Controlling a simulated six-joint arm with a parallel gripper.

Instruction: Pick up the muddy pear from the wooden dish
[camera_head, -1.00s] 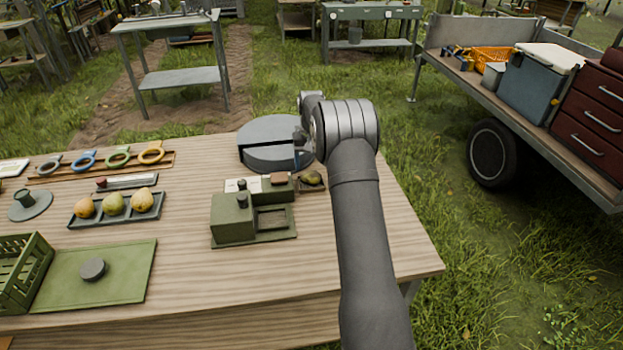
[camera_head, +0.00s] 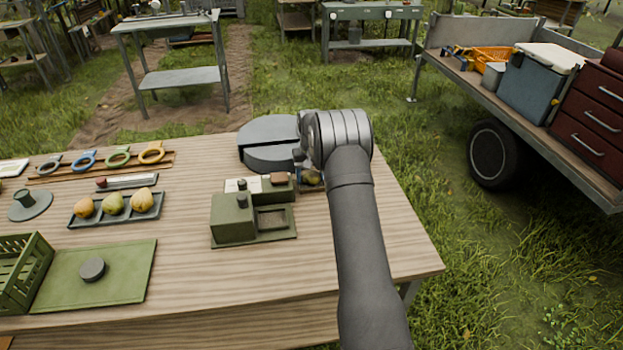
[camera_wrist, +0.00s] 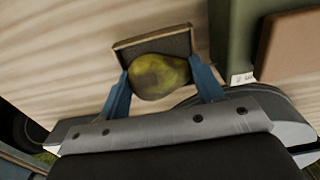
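The muddy pear (camera_wrist: 160,76), yellow-green with a brown smear, lies in the small square wooden dish (camera_wrist: 135,48) in the wrist view. In the head view the pear (camera_head: 312,178) shows only partly, behind my arm, and most of the dish is hidden. My gripper (camera_wrist: 163,80) is open, with one blue finger on each side of the pear. The fingers look close to its sides; I cannot tell whether they touch it. In the head view the gripper is mostly hidden by my wrist.
A green block station (camera_head: 232,220) stands just left of the dish. A round grey stand (camera_head: 270,155) is behind it. A dark tray (camera_head: 72,221) with three pears, a green mat (camera_head: 125,275) and a green crate (camera_head: 20,262) are further left. The table's front right is clear.

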